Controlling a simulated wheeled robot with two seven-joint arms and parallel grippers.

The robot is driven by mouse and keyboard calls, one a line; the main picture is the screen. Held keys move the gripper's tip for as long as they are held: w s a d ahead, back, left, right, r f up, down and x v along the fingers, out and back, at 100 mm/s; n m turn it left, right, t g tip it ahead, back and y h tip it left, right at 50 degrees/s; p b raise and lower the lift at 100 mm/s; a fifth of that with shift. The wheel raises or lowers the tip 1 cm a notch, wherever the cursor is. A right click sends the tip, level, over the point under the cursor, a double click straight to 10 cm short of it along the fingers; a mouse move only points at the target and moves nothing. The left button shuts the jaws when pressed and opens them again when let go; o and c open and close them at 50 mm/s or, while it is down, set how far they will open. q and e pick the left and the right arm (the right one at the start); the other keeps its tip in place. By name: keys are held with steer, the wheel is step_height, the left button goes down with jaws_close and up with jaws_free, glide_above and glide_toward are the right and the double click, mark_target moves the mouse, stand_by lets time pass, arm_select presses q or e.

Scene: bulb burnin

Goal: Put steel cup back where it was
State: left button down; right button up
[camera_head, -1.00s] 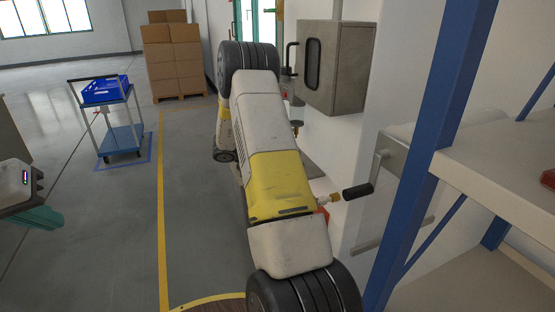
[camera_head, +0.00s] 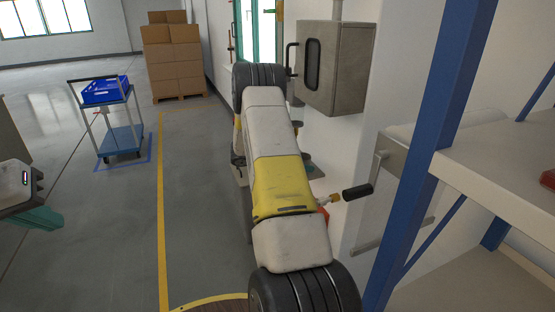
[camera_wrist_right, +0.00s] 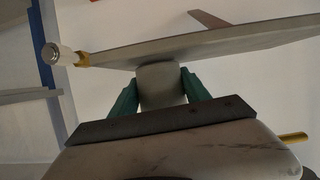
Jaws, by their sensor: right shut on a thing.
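In the right wrist view my right gripper (camera_wrist_right: 158,98) has its two teal fingers closed on either side of a dull grey steel cup (camera_wrist_right: 160,84). The cup's upper end meets or overlaps the edge of a grey flat plate (camera_wrist_right: 215,42); I cannot tell whether they touch. In the head view my right arm reaches forward along the wall and hides its gripper and the cup. My left gripper (camera_head: 42,218) is partly visible at the left edge, away from the wall; its finger gap does not show.
Small round dark supports (camera_head: 306,156) stick out by the wall, beside my right arm. A grey wall cabinet (camera_head: 335,68) hangs above them. A blue-posted shelf (camera_head: 425,150) stands at right. A cart (camera_head: 122,138) and stacked boxes (camera_head: 172,55) stand farther off.

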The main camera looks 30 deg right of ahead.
steer(key=shift+f, duration=0.15)
steer(key=o, duration=1.4)
